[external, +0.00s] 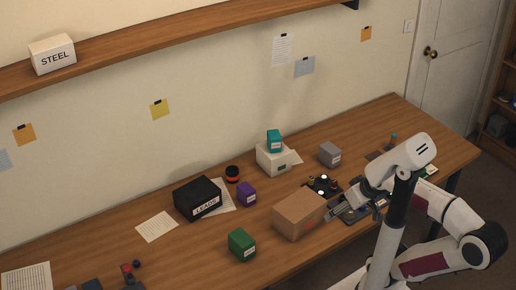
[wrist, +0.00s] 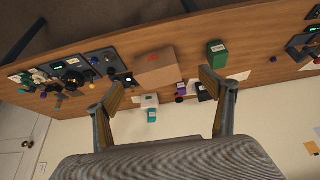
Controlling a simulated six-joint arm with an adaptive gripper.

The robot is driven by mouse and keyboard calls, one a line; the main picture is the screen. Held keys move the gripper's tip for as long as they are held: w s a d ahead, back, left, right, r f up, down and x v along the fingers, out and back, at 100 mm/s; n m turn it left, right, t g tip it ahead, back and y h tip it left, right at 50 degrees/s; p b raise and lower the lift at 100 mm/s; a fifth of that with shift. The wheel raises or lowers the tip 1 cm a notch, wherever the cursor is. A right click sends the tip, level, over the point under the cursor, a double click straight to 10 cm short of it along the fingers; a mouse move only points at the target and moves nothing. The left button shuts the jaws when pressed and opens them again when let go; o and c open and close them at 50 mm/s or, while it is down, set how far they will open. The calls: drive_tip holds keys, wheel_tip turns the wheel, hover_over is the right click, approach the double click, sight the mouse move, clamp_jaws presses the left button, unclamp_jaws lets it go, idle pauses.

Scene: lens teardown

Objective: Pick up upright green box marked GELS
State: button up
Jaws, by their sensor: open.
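The green box (external: 242,244) stands upright on the wooden bench near its front edge, with a small white label on its side. It also shows in the wrist view (wrist: 216,54), at the upper right. The label's print is too small to read. My gripper (wrist: 158,88) is open and empty, its two fingers spread wide in the wrist view. In the external view my arm reaches over the right part of the bench, well to the right of the green box, with the cardboard box between them.
A brown cardboard box (external: 299,214) stands right of the green box. A black LEADS box (external: 197,197), a purple box (external: 246,194) and a teal box (external: 274,140) on a white device (external: 272,160) stand behind. Bare wood lies left of the green box.

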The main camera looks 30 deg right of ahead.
drive_tip(key=shift+w, duration=0.1)
drive_tip(key=m+g+y, duration=0.4)
drive_tip(key=m+g, duration=0.2)
drive_tip(key=m, duration=1)
hover_over(243, 235)
drive_tip(key=d, duration=0.2)
wheel_tip(243, 235, down, 18)
drive_tip(key=shift+r, duration=0.1)
drive_tip(key=shift+w+a+f+m, duration=0.2)
drive_tip(key=shift+a+f+m, duration=0.15)
drive_tip(key=shift+f, duration=0.2)
drive_tip(key=shift+y, duration=0.3)
drive_tip(key=shift+x, duration=1.25)
drive_tip(key=shift+s+d, duration=0.1)
